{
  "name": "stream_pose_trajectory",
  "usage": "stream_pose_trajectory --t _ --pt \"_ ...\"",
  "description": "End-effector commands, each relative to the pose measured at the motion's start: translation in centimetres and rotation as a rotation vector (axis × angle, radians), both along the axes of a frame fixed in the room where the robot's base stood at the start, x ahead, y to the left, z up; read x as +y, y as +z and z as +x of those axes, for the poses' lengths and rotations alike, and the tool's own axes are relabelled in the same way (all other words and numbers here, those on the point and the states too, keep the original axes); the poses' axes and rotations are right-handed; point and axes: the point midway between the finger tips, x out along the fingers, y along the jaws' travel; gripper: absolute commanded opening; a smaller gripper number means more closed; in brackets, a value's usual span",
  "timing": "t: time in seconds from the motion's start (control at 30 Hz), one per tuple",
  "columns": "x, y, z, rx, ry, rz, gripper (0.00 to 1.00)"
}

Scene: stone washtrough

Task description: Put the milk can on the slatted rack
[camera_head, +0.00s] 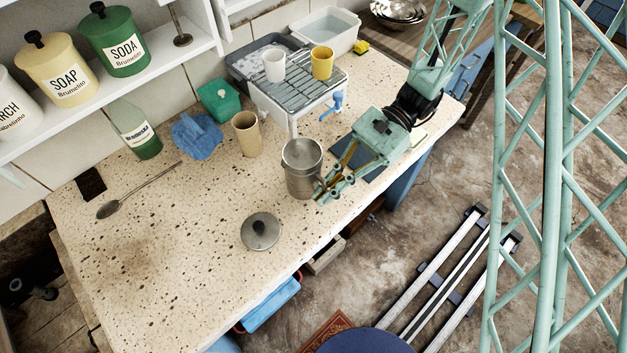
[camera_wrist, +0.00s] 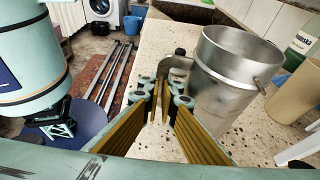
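The milk can (camera_head: 302,168) is a grey metal can, open at the top, standing upright on the speckled stone top near its front edge. My gripper (camera_head: 322,192) is at the can's right side.
A round metal lid (camera_head: 261,231) lies in front of the can. A tan cup (camera_head: 246,134), blue cloth (camera_head: 196,136), green box (camera_head: 219,100), green bottle (camera_head: 135,130) and ladle (camera_head: 138,190) are to the left. The rack's front part between cups and edge is bare.

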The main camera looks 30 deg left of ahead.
Motion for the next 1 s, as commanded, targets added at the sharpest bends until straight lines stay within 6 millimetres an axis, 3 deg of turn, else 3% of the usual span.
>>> stream_pose_trajectory --t 0.37,1.0 --pt "0.0 1.7 0.0 0.0 0.0 0.0 0.0" --pt "0.0 9.0 0.0 0.0 0.0 0.001 0.0"
